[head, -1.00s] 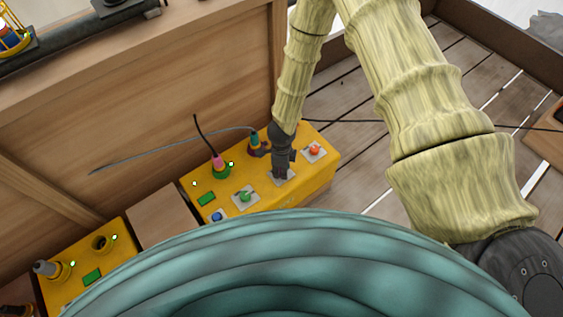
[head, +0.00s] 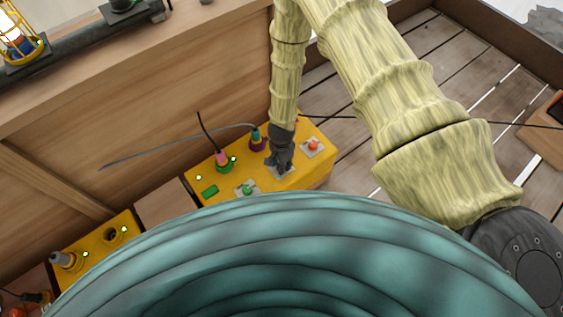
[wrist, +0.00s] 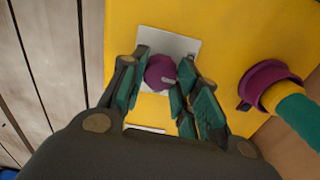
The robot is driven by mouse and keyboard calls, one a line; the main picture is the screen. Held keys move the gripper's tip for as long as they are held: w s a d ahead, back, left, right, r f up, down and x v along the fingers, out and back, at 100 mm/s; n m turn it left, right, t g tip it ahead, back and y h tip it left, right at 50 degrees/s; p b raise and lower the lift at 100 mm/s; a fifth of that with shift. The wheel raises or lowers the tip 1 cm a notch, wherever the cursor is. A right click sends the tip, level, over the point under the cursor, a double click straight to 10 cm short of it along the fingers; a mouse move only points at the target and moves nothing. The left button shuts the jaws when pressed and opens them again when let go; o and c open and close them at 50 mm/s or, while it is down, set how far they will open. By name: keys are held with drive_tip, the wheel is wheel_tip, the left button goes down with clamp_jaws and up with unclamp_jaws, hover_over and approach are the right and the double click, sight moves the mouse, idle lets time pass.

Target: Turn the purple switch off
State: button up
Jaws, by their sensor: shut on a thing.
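The purple switch (wrist: 160,72) is a round knob with a light mark, on a pale square plate (wrist: 184,47) fixed to a yellow box (wrist: 232,30). In the wrist view the knob sits between my gripper's fingers (wrist: 160,82), which are closed around it. In the head view my gripper (head: 279,165) points down onto the plate on the yellow box (head: 318,172), and the knob is hidden behind the fingers.
An orange-red switch (head: 313,146) is to the right and a green switch (head: 247,189) to the left. A teal plug in a purple socket (head: 257,140) and a pink plug in a green socket (head: 222,160) trail cables behind. A second yellow box (head: 112,256) lies at lower left.

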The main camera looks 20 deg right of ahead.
drive_tip(key=shift+n, duration=0.4)
drive_tip(key=o, duration=1)
drive_tip(key=shift+o, duration=0.2)
wheel_tip(320, 180, up, 12)
idle(0.7)
